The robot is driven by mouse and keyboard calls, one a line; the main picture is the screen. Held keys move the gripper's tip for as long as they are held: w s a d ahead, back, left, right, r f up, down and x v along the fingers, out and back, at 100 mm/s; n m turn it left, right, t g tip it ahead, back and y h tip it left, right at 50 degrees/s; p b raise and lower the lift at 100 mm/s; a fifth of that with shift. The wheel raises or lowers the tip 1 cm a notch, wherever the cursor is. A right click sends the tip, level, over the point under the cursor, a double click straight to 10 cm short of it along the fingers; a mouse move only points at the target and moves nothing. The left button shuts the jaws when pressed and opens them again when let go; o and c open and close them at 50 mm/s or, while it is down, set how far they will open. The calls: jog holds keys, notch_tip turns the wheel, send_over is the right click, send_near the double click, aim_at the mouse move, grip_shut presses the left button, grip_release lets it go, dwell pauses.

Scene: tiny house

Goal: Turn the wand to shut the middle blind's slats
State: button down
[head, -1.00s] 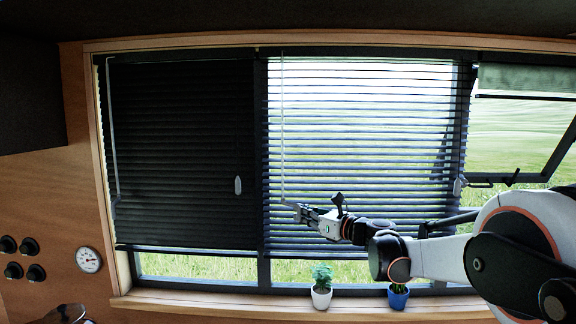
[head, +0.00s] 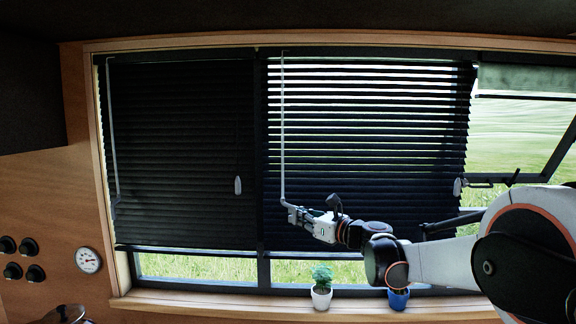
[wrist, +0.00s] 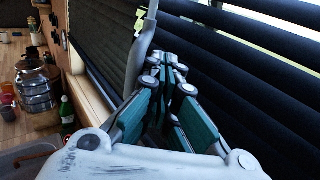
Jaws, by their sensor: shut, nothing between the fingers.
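The middle blind (head: 370,175) hangs in the middle window. Its slats are tilted; bright gaps show in the upper part, while the lower part looks nearly dark. Its pale wand (head: 283,130) hangs down the blind's left side and bends at the bottom end. My gripper (head: 293,212) is at that bent end, its fingers shut. In the wrist view my gripper (wrist: 167,65) is closed beside the grey wand (wrist: 141,55), which rises just left of the fingertips. I cannot tell whether they touch. The blind's slats also show at the right of the wrist view (wrist: 245,75).
The left blind (head: 180,150) is dark, with its own wand (head: 112,130). Two potted plants, one in a white pot (head: 321,298) and one in a blue pot (head: 398,298), stand on the wooden sill below my arm. An open window (head: 520,140) is at the right.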

jog(key=shift+s+a, duration=0.9)
jog(key=shift+s, duration=0.1)
jog(key=shift+d, duration=0.1)
jog(key=shift+w+d+b, duration=0.3)
jog(key=shift+w+d, duration=0.2)
jog(key=shift+w, duration=0.1)
jog(key=v, duration=0.9)
jog(key=shift+b, duration=0.45)
